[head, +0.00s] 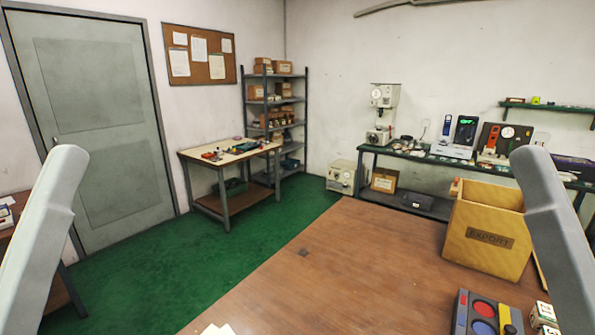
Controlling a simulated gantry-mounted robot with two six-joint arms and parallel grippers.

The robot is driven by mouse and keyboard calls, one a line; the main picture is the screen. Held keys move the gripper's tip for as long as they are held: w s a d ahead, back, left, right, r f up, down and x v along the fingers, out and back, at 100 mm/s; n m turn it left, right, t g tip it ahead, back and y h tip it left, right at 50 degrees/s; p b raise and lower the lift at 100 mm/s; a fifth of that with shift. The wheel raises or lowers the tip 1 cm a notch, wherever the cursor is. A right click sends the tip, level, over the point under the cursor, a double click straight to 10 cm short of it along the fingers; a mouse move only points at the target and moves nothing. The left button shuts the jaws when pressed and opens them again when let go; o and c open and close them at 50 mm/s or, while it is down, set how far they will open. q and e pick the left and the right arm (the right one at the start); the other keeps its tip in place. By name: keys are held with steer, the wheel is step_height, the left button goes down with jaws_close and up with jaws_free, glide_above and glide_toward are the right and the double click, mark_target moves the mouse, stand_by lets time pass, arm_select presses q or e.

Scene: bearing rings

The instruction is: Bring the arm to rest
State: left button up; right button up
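My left arm shows as a grey link at the left edge of the head view, and my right arm as a grey link at the right edge. Both links rise from the bottom of the picture, apart from each other. Neither gripper is in view, so I cannot see whether they hold anything. No bearing rings can be made out.
A brown table (350,270) fills the lower middle, its left part mostly clear. An EXPORT carton (487,262) stands at its right, behind a dark tray with coloured discs (462,318). A workbench (240,157), shelf rack (302,115) and instrument bench (375,150) stand beyond.

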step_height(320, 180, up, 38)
steer(key=p, duration=3.7)
steer(key=shift+p, duration=0.35)
